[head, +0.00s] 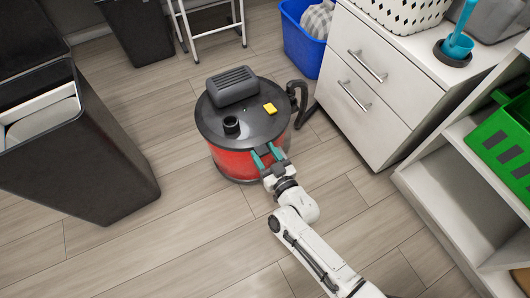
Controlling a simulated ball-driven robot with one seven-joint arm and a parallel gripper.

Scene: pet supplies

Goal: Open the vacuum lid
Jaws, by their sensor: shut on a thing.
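The vacuum (233,160) is a red drum standing on the wood floor in the middle of the head view. Its black lid (215,122) sits on top and looks level, with a dark motor housing, a round black port and a yellow switch on it. My gripper (266,154) reaches in from the lower right. Its teal fingers are at the front right rim of the lid and shut on the lid's edge. The fingers hide the exact spot where they grip.
A dark bin (95,160) stands at the left. A white drawer cabinet (375,85) and a shelf (440,170) with a green crate (505,140) are at the right. A blue bin (300,45) and a white step stool (215,28) are behind. The floor in front is clear.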

